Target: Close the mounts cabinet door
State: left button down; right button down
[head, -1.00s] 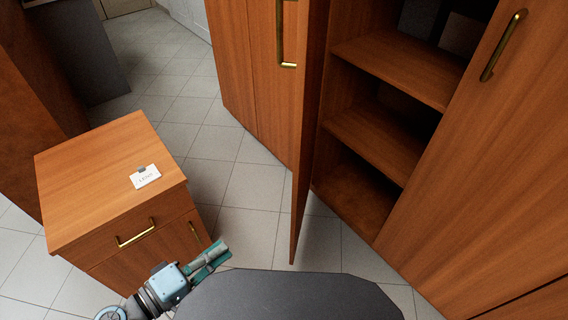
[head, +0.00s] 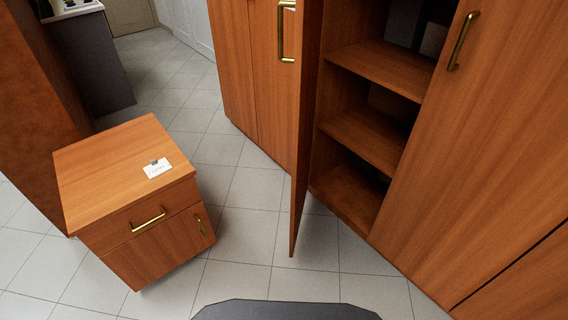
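A tall wooden cabinet stands at the right, with an open compartment of several shelves (head: 372,137). Its left door (head: 301,150) stands open and is seen nearly edge-on, swung out toward me. A brass handle (head: 287,32) shows just left of that door's edge. The right door (head: 480,150) is shut and has a brass handle (head: 462,41). No label naming the cabinet is visible. Neither of my grippers is in view.
A low wooden drawer unit (head: 118,170) with a white card (head: 157,168) on top stands at the left. A dark counter (head: 92,60) is behind it. Tiled floor (head: 245,190) is free between the drawer unit and the open door.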

aim_at(308, 13)
jog(key=z, duration=0.05)
jog(key=k, duration=0.65)
jog(key=u, duration=0.8)
jog(key=i, duration=1.05)
jog(key=z, duration=0.75)
jog(key=i, duration=0.8)
jog(key=z, duration=0.9)
